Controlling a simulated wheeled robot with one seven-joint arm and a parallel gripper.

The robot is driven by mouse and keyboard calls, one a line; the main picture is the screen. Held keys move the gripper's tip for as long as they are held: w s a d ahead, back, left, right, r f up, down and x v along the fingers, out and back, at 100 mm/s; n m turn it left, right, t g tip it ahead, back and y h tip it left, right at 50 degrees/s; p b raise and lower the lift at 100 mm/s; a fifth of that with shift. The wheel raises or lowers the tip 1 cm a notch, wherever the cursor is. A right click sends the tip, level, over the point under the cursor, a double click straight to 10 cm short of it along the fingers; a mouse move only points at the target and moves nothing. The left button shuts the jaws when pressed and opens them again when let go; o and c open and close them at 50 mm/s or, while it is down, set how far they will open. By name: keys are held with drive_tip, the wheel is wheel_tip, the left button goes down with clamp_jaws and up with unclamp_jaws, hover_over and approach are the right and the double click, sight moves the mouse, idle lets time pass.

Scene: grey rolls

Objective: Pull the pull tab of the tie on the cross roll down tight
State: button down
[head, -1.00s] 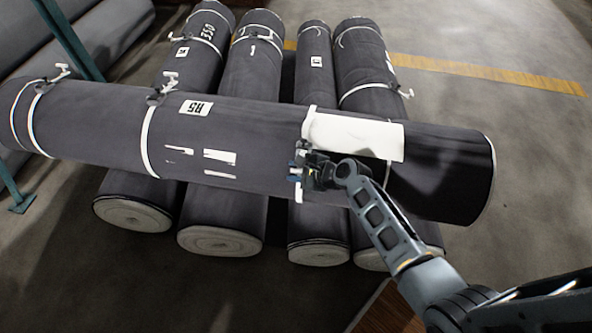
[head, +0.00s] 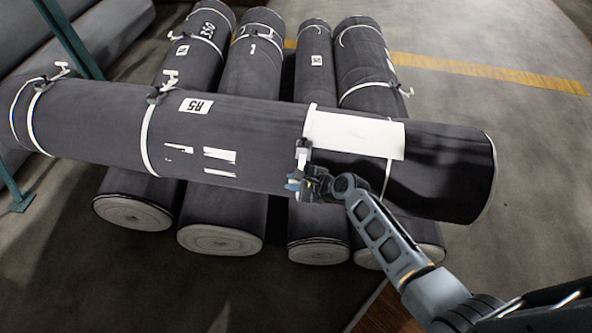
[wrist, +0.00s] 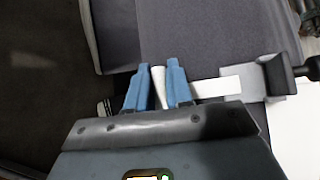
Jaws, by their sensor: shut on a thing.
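The cross roll (head: 255,125) is a long dark grey roll lying across several other rolls. A white tie (head: 307,120) runs around it right of the middle, beside a large white patch. Its grey buckle (wrist: 277,78) shows at right in the wrist view, with a white strip (wrist: 220,86) running from it toward my fingers. My gripper (head: 299,184) is at the front lower side of the cross roll, below the buckle. Its blue fingers (wrist: 153,88) are shut on the white pull tab (wrist: 158,84). My gripper hides the lower part of this tie in the head view.
Several grey rolls (head: 222,200) lie side by side underneath. Other white ties with T-shaped handles circle the cross roll's left part (head: 148,130). The white patch (head: 355,134) lies just right of my gripper. A green post (head: 70,38) stands at left. Floor in front is clear.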

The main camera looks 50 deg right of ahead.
drive_tip(key=shift+s+a+f, duration=0.6)
drive_tip(key=shift+a+f, duration=0.25)
drive_tip(key=shift+f, duration=0.05)
drive_tip(key=c, duration=1.1)
unclamp_jaws()
drive_tip(key=shift+p+v, duration=0.5)
drive_tip(key=shift+v, duration=3.4)
